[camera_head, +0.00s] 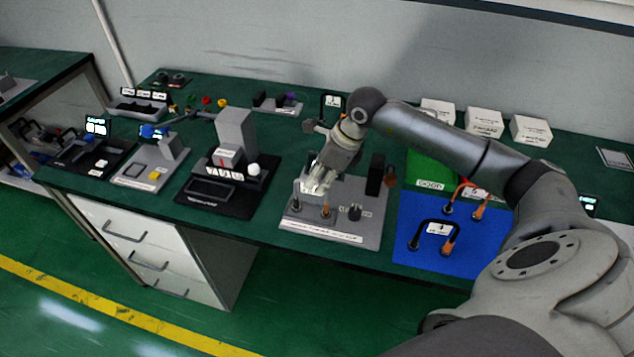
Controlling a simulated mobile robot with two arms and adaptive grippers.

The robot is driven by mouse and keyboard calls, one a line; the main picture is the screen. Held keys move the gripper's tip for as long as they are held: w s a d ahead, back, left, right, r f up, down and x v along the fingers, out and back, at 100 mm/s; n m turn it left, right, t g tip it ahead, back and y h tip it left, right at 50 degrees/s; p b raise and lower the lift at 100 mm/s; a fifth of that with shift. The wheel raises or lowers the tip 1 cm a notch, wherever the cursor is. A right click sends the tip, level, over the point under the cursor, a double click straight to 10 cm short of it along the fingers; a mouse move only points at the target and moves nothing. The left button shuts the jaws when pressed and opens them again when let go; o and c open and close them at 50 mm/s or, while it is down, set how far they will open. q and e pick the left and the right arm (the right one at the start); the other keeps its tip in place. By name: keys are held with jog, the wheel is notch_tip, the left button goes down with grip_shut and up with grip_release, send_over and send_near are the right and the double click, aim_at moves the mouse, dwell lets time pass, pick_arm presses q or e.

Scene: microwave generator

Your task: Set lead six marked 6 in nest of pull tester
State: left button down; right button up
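My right gripper (316,188) reaches in from the right and points down over a light grey fixture plate (340,235) at the bench's front middle. Its fingers are small and blurred, so I cannot tell whether they are shut on anything. Two upright ends, one with an orange part (326,210), stand on the plate just below the fingers; they may belong to a lead. The plate's label is too small to read, so I cannot say for sure that it is the pull tester. No number 6 is legible. My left gripper is not in view.
A blue mat (405,259) to the right holds a black lead (437,222) with a white tag and a second, orange-ended lead (465,192). A black-based press (235,135) stands left.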

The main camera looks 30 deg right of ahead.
jog(key=b+v, duration=0.2)
jog(key=v, duration=0.8)
jog(key=shift+b, duration=0.35)
